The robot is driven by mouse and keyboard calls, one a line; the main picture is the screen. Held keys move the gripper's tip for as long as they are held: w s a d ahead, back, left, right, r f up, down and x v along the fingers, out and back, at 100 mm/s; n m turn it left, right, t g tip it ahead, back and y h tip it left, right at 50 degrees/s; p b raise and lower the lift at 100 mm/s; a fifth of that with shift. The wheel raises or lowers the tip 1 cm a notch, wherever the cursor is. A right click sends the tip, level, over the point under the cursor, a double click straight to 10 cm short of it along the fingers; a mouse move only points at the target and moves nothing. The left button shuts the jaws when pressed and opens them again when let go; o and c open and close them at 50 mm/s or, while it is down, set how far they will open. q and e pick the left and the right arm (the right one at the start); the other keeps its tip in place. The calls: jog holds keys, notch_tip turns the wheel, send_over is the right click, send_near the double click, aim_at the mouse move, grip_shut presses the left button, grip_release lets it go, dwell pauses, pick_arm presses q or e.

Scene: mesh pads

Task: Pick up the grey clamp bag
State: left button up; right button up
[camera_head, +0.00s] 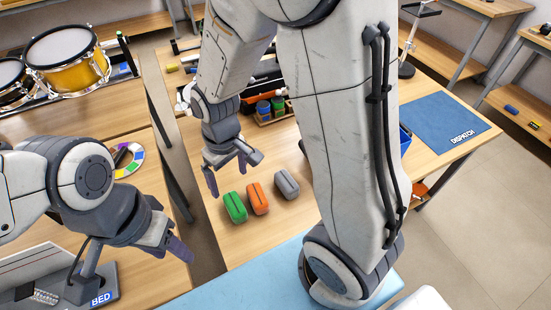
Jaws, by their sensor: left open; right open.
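The grey clamp bag (286,184) lies on the wooden table (240,245), at the right end of a short row. An orange bag (257,198) is beside it, and a green bag (235,207) is at the row's left end. My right gripper (231,172) is open and empty, to the left of the grey bag and behind the green and orange bags in the picture. My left gripper (170,232) is open and empty at the lower left, apart from all three bags. My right arm passes close to the right of the grey bag and hides part of the table.
A blue mesh pad marked DISPATCH (445,122) lies on the table's right part. A dark pad marked BED (75,292) is at lower left. Drums (68,62) stand at upper left. A rack with small jars (270,110) is behind the bags. A light blue surface (245,285) is in front.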

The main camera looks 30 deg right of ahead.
jog(key=w+d+f+m+p, duration=0.25)
jog(key=w+d+p, duration=0.2)
jog(key=d, duration=0.35)
pick_arm(q)
notch_tip(320, 180, up, 10)
jog(key=p, duration=0.4)
pick_arm(e)
jog(key=m, duration=0.1)
send_over(287, 180)
notch_tip(287, 180, down, 8)
jog(key=shift+w+a+f, duration=0.1)
notch_tip(287, 180, down, 5)
jog(key=shift+r, duration=0.2)
jog(key=shift+f+b, duration=0.5)
jog(key=shift+f, duration=0.1)
notch_tip(287, 180, down, 5)
jog(key=b, duration=0.4)
jog(key=shift+r, duration=0.15)
pick_arm(q)
notch_tip(287, 180, down, 4)
jog(key=shift+f, duration=0.2)
jog(key=shift+s, duration=0.1)
pick_arm(e)
grip_shut()
